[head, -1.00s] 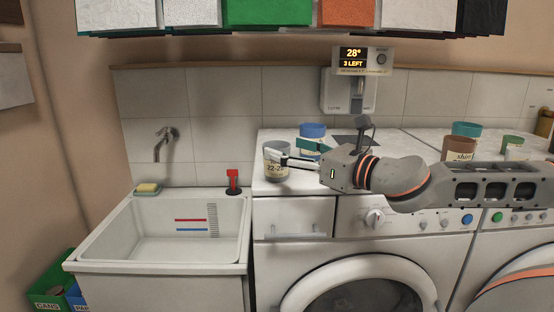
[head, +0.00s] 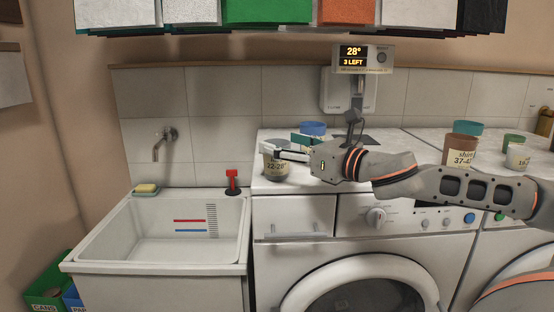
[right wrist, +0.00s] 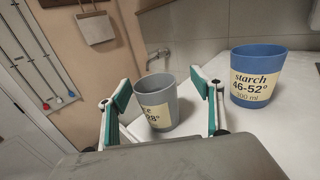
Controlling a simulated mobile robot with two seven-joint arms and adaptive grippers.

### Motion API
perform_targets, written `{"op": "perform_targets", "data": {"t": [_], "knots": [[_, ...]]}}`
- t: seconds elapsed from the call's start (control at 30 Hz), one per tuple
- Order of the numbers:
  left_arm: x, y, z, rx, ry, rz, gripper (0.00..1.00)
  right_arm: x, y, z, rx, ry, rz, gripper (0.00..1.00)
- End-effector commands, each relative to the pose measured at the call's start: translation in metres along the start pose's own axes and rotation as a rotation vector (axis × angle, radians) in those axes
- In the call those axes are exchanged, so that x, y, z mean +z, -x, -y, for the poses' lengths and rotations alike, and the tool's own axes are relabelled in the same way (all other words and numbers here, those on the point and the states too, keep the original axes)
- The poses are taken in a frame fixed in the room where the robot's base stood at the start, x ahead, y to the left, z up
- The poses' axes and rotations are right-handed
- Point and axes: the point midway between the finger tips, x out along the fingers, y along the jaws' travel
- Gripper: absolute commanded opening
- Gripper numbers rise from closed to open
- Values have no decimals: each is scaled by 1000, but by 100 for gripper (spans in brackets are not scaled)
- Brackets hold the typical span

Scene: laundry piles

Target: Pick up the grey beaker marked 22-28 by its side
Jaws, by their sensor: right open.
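The grey beaker (head: 276,167), with a cream label whose "22-28°" is partly covered, stands upright on the white worktop left of the dial panel. In the right wrist view the grey beaker (right wrist: 158,100) sits between the two teal-padded fingers, near their tips. My right gripper (head: 285,150) reaches in from the right at the beaker's upper part. It is open, and in the right wrist view the fingers (right wrist: 160,92) stand apart on either side of the beaker, with a gap visible on the right. My left gripper is in no view.
A blue beaker marked starch 46-52° (right wrist: 258,76) stands right of the grey one; its top shows in the head view (head: 312,129). A brown beaker (head: 462,150) stands farther right.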

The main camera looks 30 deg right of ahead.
Motion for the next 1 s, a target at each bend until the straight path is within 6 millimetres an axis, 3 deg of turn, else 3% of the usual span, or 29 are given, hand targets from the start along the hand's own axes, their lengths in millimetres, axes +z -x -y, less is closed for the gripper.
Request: {"op": "perform_targets", "data": {"t": [0.3, 0.67, 0.7, 0.87, 1.0], "knots": [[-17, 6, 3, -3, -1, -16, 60, 1, -13, -6, 12, -2, -1, 66], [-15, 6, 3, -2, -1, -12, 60, -2, -17, -9, 19, 4, -7, 66], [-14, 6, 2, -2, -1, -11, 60, -2, -17, -9, 19, 4, -7, 63], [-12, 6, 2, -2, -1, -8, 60, -2, -17, -9, 19, 4, -7, 24], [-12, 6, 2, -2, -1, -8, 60, -2, -17, -9, 19, 4, -7, 24]]}}
